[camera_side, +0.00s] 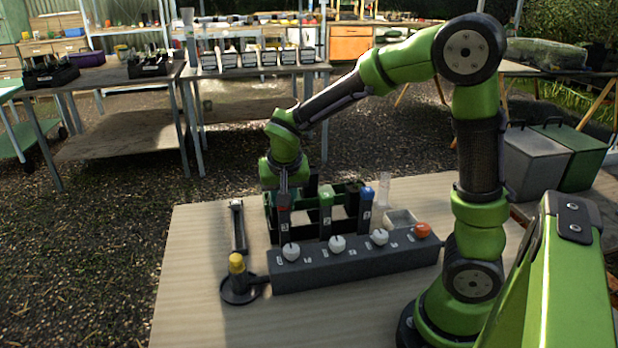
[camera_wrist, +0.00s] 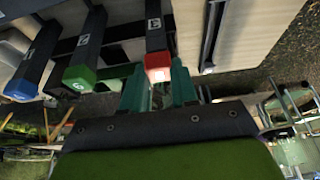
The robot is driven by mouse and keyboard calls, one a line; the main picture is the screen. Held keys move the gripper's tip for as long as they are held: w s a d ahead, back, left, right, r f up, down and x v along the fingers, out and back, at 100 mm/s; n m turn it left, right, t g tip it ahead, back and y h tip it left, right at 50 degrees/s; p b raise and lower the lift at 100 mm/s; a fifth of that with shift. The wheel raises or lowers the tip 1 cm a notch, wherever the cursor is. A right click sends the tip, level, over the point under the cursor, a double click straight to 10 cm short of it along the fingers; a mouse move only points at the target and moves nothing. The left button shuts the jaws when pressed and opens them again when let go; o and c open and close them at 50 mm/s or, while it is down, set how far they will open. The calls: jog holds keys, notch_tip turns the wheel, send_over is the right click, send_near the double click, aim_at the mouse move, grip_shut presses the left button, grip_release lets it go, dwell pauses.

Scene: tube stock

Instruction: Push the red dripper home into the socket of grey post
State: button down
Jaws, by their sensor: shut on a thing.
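The red dripper (camera_wrist: 159,62) is a small red square-ended piece at the end of a dark grey post (camera_wrist: 154,28) with a white label. In the wrist view my gripper (camera_wrist: 159,82) has its two green fingers on either side of the red piece, shut on it. In the side view my gripper (camera_side: 283,190) points down onto the top of the leftmost post (camera_side: 284,224), and the fingers mostly cover the red dripper. I cannot tell how deep the dripper sits in the socket.
Posts with green (camera_side: 326,192) and blue (camera_side: 366,193) tops stand to the right. A dark block (camera_side: 350,265) with white knobs and an orange knob (camera_side: 422,230) lies in front. A yellow-topped piece on a round black base (camera_side: 238,285) stands at left. The table's left front is clear.

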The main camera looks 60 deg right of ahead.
jog(key=shift+f, duration=0.2)
dwell(0.3)
jog(key=c, duration=0.8)
grip_release()
jog(key=v, duration=1.7)
jog(key=s+a+f+n+t+y, duration=0.1)
jog(key=s, duration=0.2)
jog(key=s+a+f+n+t+y, duration=0.1)
jog(key=s+f+n+y, duration=0.1)
jog(key=s, duration=0.2)
jog(key=s+a+f+n+t+y, duration=0.2)
jog(key=s, duration=0.2)
jog(key=shift+f, duration=0.1)
